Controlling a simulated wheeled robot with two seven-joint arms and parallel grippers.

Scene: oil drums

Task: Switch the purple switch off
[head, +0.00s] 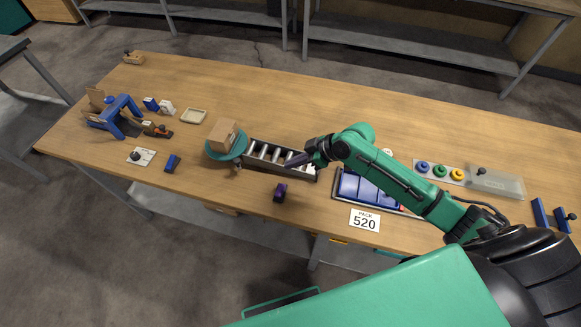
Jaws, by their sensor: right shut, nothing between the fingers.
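The purple switch (281,191) is a small dark purple block on the front part of the wooden table, just in front of a grey roller tray. It is too small to read its lever position. My right gripper (291,164) is shut and empty. It appears over the roller tray, up and slightly right of the switch in the picture, apart from it. My left gripper is not in view.
The roller tray (256,148) lies behind the switch. A cardboard box (223,134) sits on a teal round plate (213,153) to the left.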

